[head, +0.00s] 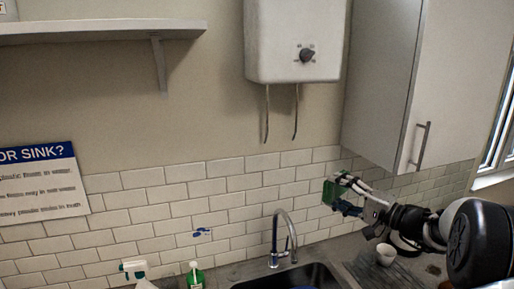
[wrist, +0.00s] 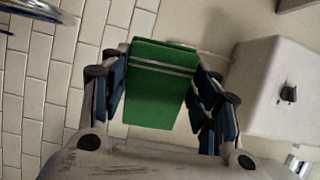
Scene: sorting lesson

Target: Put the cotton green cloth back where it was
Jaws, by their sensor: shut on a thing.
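The green cloth (wrist: 157,90) is a folded green piece with a pale stripe, held between the blue finger pads of my gripper (wrist: 160,95) in the wrist view. In the head view the green cloth (head: 328,192) shows at the left end of my gripper (head: 345,194). My gripper is shut on it and holds it up in front of the tiled wall, above the counter and to the right of the tap.
A sink (head: 290,277) with a curved tap (head: 283,235) lies below. A white cup (head: 386,254) stands on the counter under my arm. A spray bottle (head: 135,274) and a green bottle (head: 195,276) stand left. A water heater (head: 294,40) and cabinet (head: 410,85) hang above.

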